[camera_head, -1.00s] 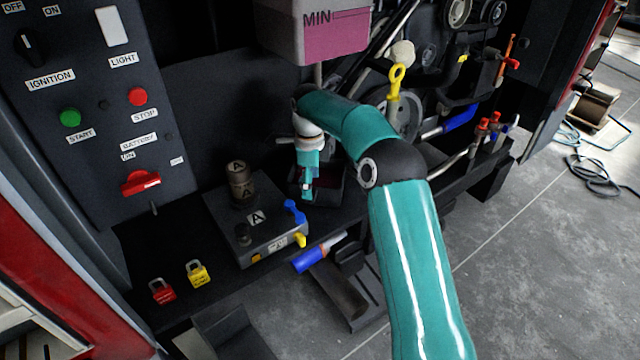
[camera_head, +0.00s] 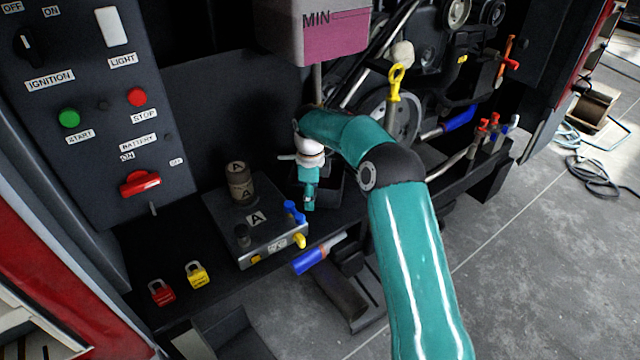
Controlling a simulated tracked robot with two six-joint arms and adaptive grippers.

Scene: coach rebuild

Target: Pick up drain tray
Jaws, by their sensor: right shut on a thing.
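My right arm reaches in from the lower right, and its teal gripper (camera_head: 309,198) points down at the dark shelf under the pink tank. The gripper is shut on the near edge of a black open box, which I take to be the drain tray (camera_head: 330,190). The tray looks level, just right of the grey box marked A. The gripper and forearm hide part of it. I cannot tell whether its underside touches the shelf. My left gripper is out of view.
The grey box marked A (camera_head: 262,225) with blue and yellow levers stands close on the left. A blue-handled tool (camera_head: 318,254) lies in front. Red and yellow padlocks (camera_head: 197,275) sit at the left. The pink tank (camera_head: 318,32) overhangs, with pulleys and hoses at the right.

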